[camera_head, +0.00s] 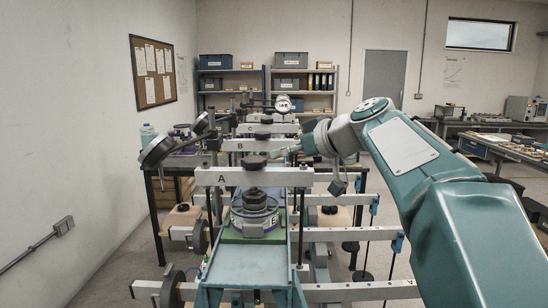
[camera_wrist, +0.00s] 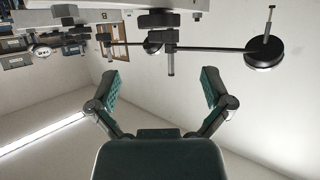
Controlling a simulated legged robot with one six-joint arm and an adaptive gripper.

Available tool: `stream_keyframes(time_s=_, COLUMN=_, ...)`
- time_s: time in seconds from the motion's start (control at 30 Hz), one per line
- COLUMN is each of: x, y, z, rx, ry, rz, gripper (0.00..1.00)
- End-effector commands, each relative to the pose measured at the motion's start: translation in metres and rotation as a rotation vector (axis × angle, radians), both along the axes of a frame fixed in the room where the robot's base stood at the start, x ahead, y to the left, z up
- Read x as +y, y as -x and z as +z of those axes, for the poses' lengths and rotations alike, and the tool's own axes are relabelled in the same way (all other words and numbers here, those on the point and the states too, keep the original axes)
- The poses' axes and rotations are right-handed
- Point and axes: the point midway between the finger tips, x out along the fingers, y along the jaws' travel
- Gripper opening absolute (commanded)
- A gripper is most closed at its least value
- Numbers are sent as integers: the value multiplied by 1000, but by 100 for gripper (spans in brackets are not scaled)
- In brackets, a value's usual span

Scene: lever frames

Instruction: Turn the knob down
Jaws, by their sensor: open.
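Several lever frames stand in a row in the head view, the nearest with a white crossbar marked A (camera_head: 222,179) and one behind it marked B (camera_head: 238,146). A black knob (camera_head: 255,163) sits on top of bar A, and another black knob (camera_head: 262,134) sits on bar B. I cannot tell which knob the task means. My gripper (camera_head: 300,148) is near the right end of bar B, small and partly hidden. In the wrist view, the gripper (camera_wrist: 160,86) has its teal fingers spread wide, with nothing between them. A rod with a dark disc (camera_wrist: 264,50) lies beyond them.
Long white beams (camera_head: 350,291) and hanging rods cross the right side. Shelves (camera_head: 302,90) stand at the back, a workbench (camera_head: 500,146) at the right. Floor shows left of the frames.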

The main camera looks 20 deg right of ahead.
Motion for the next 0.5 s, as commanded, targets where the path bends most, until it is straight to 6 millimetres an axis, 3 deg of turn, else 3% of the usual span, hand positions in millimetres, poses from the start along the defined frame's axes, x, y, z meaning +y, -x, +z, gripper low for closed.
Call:
stream_keyframes(time_s=0.17, x=5, y=-11, z=-3, rx=-8, ry=-1, rz=7, gripper=100)
stream_keyframes(time_s=0.5, x=31, y=-60, z=-28, rx=-6, ry=-2, rz=5, gripper=100)
